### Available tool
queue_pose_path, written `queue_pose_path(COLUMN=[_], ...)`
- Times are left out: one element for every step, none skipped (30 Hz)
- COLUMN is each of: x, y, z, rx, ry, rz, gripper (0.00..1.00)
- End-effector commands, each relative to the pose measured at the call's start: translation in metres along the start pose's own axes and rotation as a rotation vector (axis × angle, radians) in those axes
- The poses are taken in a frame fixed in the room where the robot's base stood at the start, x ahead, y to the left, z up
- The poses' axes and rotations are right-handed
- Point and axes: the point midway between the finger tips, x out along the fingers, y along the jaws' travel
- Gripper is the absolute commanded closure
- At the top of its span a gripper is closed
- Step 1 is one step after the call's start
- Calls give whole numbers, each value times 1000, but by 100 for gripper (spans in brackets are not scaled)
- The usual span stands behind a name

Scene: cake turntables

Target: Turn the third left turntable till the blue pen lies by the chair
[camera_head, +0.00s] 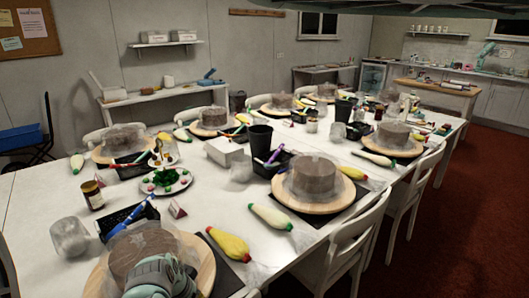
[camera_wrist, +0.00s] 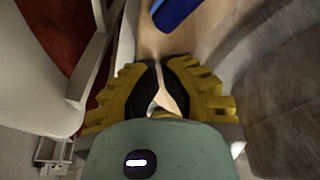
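The nearest turntable (camera_head: 206,262) is a round wooden board with a brown cake (camera_head: 135,250) under clear film. My gripper and arm end (camera_head: 160,275) cover its front part in the head view. In the wrist view, my gripper's yellow fingers (camera_wrist: 161,75) are close together over the wooden board (camera_wrist: 203,32). A tan strip shows between their dark pads; I cannot tell whether they grip the rim. A blue pen-like thing (camera_wrist: 174,12) lies on the board beyond the fingertips. A white chair (camera_wrist: 40,75) stands left in the wrist view; a chair (camera_head: 345,245) also stands at the table's right side.
More cake turntables stand along the table, among them one at middle right (camera_head: 300,205) and one at left (camera_head: 100,155). Piping bags (camera_head: 228,244), a black tray (camera_head: 113,222) and a glass jar (camera_head: 70,238) crowd the near end. Red carpet lies right of the table.

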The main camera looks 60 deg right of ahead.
Motion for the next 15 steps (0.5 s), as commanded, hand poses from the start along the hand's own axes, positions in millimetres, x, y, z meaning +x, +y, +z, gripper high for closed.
queue_pose_path(x=[7, 8, 9, 11, 12, 13, 14, 14, 14, 13, 13, 12, 12, 12, 12], y=[3, 4, 4, 5, 6, 7, 8, 8, 8, 8, 8, 9, 9, 9, 9], z=[-8, -13, -20, -23, -26, -30, -32, -34, -36, -36, -37, -37, -37, -37, -37], rx=[7, 8, 8, 9, 7, 7, 6, 5, 5, 5, 5, 4, 4, 4, 4], ry=[1, 3, 4, 4, 3, 1, 0, 0, -1, -1, -1, -1, -1, -1, -1], rz=[3, 2, 1, 1, 2, 3, 4, 4, 3, 3, 2, 2, 2, 3, 3], gripper=[100, 100, 100, 100, 100, 100, 100, 100, 100, 100, 100, 100, 100, 100, 100])
